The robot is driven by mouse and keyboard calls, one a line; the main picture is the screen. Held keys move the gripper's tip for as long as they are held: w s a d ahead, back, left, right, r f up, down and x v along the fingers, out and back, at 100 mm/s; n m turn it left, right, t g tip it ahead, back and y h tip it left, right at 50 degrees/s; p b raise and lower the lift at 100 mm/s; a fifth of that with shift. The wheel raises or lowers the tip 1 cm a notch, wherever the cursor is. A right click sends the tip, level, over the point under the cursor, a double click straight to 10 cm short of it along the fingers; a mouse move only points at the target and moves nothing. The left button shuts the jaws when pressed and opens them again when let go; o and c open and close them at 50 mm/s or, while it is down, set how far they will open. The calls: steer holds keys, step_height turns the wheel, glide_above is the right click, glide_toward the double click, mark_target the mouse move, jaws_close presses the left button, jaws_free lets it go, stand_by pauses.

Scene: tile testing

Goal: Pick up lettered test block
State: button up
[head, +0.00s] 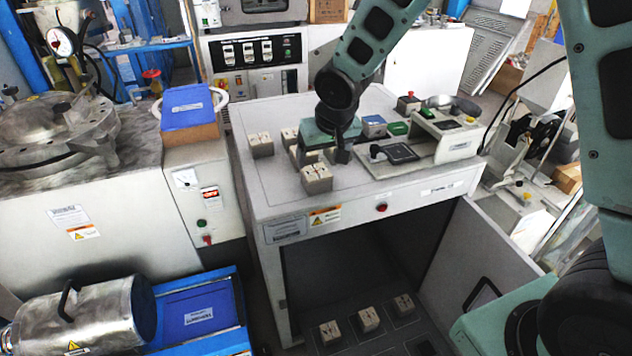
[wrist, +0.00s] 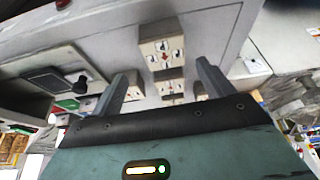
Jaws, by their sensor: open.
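Several pale blocks with dark and red marks on top stand on the grey cabinet top. In the head view, one block (head: 317,179) is nearest the front edge, and another block (head: 261,145) stands at the left. More blocks are partly hidden behind my gripper (head: 323,154). My gripper is open and points down just behind the front block. In the wrist view, the front block (wrist: 161,46) lies beyond the fingertips, and another block (wrist: 170,86) shows between the fingers of my gripper (wrist: 162,71). I see no contact. The marks are too small to read as letters.
A black-topped plate (head: 394,153) and a beige instrument (head: 447,138) stand right of the blocks. The cabinet (head: 350,196) is open below, with several blocks (head: 369,319) inside. The cabinet top's left front is clear.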

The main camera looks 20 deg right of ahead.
mark_target(316, 172)
steer(key=shift+s+a+b+x, duration=0.1)
steer(key=shift+a+b+x, duration=0.05)
steer(key=shift+x, duration=1)
steer(key=shift+s+a+b+x, duration=0.1)
steer(key=shift+b+x, duration=0.05)
steer(key=shift+x, duration=1)
steer(key=shift+s+a+b+x, duration=0.1)
steer(key=shift+a+b+x, duration=0.05)
steer(key=shift+x, duration=1)
steer(key=c, duration=1.3)
